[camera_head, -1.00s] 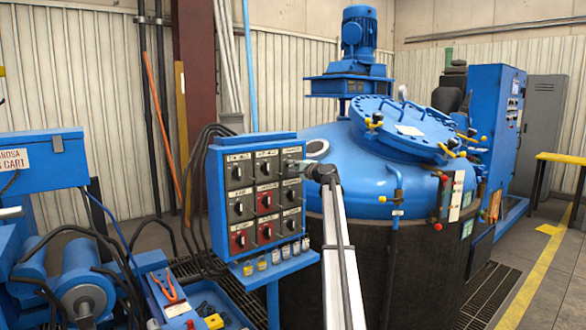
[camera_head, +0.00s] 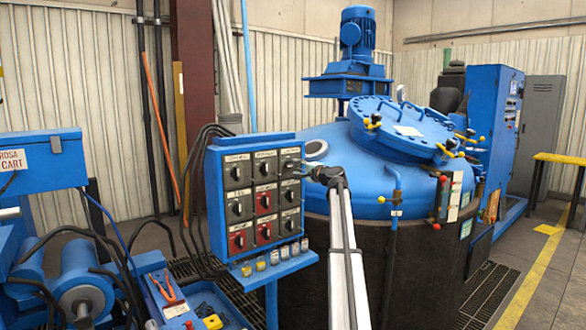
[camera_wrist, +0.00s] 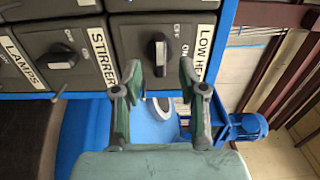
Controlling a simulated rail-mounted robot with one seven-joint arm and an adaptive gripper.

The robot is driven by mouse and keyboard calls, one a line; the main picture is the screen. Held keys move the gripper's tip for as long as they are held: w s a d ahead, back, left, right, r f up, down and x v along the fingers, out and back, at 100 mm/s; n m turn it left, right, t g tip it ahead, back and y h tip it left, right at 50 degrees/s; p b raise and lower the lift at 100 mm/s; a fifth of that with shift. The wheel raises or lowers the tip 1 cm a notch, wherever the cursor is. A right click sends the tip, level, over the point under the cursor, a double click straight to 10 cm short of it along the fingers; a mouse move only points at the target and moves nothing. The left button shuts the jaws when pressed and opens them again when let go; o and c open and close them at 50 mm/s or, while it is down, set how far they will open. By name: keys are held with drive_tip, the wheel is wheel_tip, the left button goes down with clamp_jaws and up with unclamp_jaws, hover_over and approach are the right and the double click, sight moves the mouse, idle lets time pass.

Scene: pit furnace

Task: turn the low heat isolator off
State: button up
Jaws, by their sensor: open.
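The low heat isolator (camera_wrist: 158,50) is a black rotary knob on a grey box, with a partly hidden "LOW HE…" label beside it in the wrist view. Small OFF and ON marks lie between knob and label. Its grip runs roughly up and down in that picture; which mark it points to is unclear. In the head view it is the top right switch (camera_head: 290,163) of the panel. My gripper (camera_wrist: 160,82) is open and empty, its two fingertips apart on either side just below the knob. In the head view my gripper (camera_head: 305,170) is at the panel's right edge.
The stirrer switch (camera_wrist: 62,56) sits beside the low heat box. The blue furnace vessel (camera_head: 350,160) stands close behind my arm.

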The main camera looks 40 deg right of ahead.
drive_tip(key=s, duration=0.7)
drive_tip(key=shift+s, duration=0.35)
